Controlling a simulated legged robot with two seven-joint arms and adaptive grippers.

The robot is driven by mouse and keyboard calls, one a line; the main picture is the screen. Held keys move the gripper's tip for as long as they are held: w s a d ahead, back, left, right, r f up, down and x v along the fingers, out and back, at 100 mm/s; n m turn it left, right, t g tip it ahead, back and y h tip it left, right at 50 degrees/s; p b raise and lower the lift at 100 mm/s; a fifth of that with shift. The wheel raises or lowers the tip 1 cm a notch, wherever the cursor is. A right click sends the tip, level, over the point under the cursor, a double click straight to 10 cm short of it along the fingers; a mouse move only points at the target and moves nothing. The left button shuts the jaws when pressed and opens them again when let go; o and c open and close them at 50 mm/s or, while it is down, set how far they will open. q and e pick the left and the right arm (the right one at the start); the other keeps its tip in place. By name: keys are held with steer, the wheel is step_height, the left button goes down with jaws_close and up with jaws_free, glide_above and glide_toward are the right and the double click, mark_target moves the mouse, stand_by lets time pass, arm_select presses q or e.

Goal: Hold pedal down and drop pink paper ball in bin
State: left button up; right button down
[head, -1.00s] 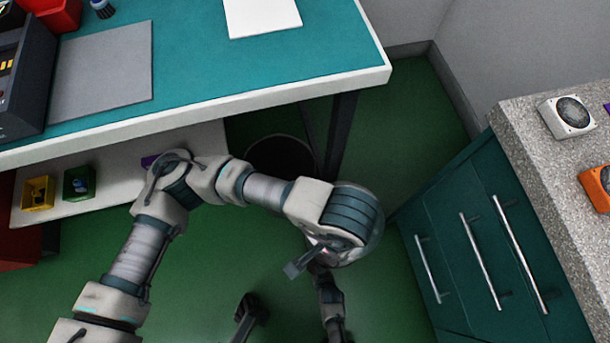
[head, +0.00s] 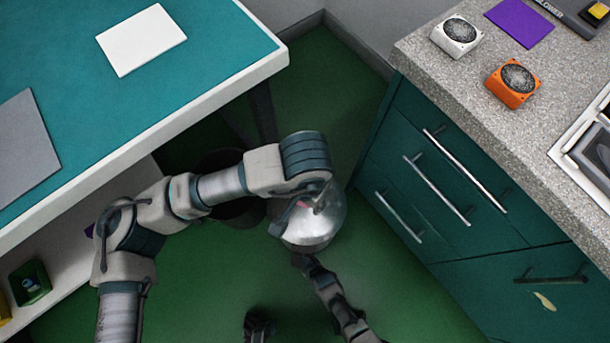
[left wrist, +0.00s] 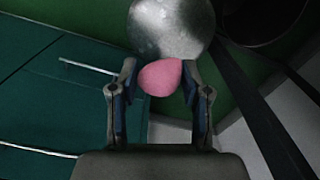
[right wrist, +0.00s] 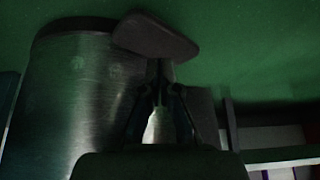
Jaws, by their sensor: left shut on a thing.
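My left gripper (left wrist: 160,75) is shut on the pink paper ball (left wrist: 160,78), which shows against the domed metal top of the bin (left wrist: 170,28). In the head view the silver bin (head: 322,226) stands on the floor, partly covered by my left wrist; a sliver of pink shows there. The dome looks closed. My right gripper (head: 303,262) reaches low to the bin's near side. In the right wrist view its fingertips (right wrist: 161,68) are together at the dark pedal plate (right wrist: 155,37), beside the metal bin wall (right wrist: 75,95). I cannot tell whether they press it.
A teal-topped table (head: 95,95) is at left with a shelf below. A dark round container (head: 235,210) stands behind my left arm. Teal drawers (head: 440,170) under a speckled counter (head: 480,100) stand at right. Green floor is open around the bin.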

steer(key=shift+f, duration=1.5)
stand_by(2.5)
steer(key=shift+s+d+f, duration=0.1)
steer(key=shift+f, duration=0.05)
stand_by(1.9)
steer(key=shift+s, duration=0.15)
stand_by(0.7)
steer(key=shift+r, duration=0.3)
steer(key=s+d, duration=0.2)
steer(key=s, duration=0.1)
steer(key=s+d, duration=0.2)
steer(key=s, duration=0.1)
steer(key=s+d, duration=0.3)
steer(key=shift+r, duration=0.25)
steer(key=shift+s+d, duration=0.3)
